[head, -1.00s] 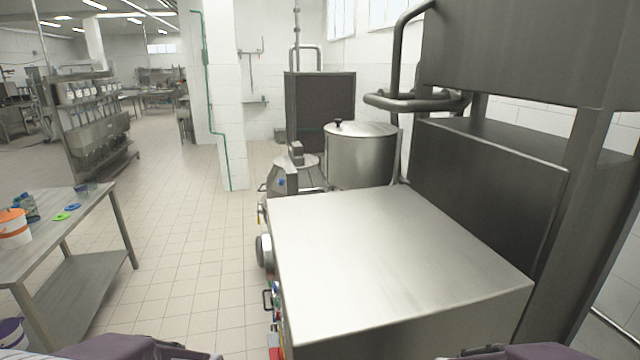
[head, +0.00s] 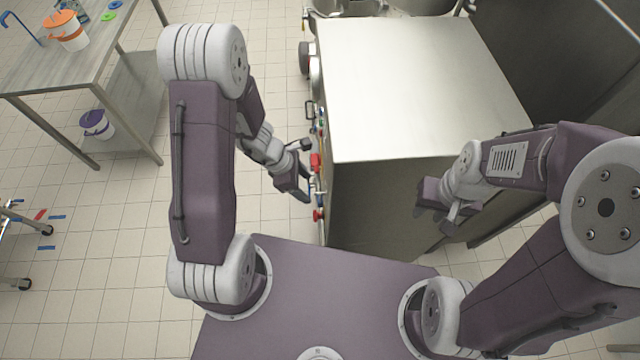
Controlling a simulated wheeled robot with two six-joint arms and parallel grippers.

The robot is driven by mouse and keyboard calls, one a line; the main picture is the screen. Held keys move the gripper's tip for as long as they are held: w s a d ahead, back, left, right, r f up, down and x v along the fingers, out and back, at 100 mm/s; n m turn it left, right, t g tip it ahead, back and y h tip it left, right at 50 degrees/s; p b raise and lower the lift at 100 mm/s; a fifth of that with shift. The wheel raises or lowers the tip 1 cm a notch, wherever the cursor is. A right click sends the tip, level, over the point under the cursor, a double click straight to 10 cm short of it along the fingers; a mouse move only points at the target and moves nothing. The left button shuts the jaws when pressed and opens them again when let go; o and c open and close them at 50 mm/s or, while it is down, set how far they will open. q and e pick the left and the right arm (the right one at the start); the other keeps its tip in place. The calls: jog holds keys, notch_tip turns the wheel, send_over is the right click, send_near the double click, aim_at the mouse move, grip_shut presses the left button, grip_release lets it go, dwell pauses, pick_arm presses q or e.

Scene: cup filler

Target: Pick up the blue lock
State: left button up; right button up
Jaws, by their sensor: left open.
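Several small coloured fittings hang along the left side of the metal machine (head: 410,90). A small blue-green piece (head: 321,113) is among them, too small to tell whether it is the blue lock. A red fitting (head: 315,161) sits below it and another red one (head: 318,215) lower down. My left gripper (head: 304,172) is open beside the red fittings, its fingers one above the other and nothing visible between them. My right gripper (head: 444,207) hangs in front of the machine's near right side; its finger gap is not clear.
A metal table (head: 105,65) at the upper left carries a white bucket with orange lid (head: 66,32) and green and blue discs. A purple-lidded bucket (head: 97,125) stands below it. A wheeled stand (head: 25,240) is at the far left. Tiled floor is free between.

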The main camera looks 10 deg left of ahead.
pick_arm(q)
jog(key=x, duration=0.9)
jog(key=shift+f+n+b, duration=0.15)
jog(key=shift+n+b, duration=0.15)
jog(key=shift+b, duration=0.1)
jog(key=shift+w, duration=0.1)
grip_shut()
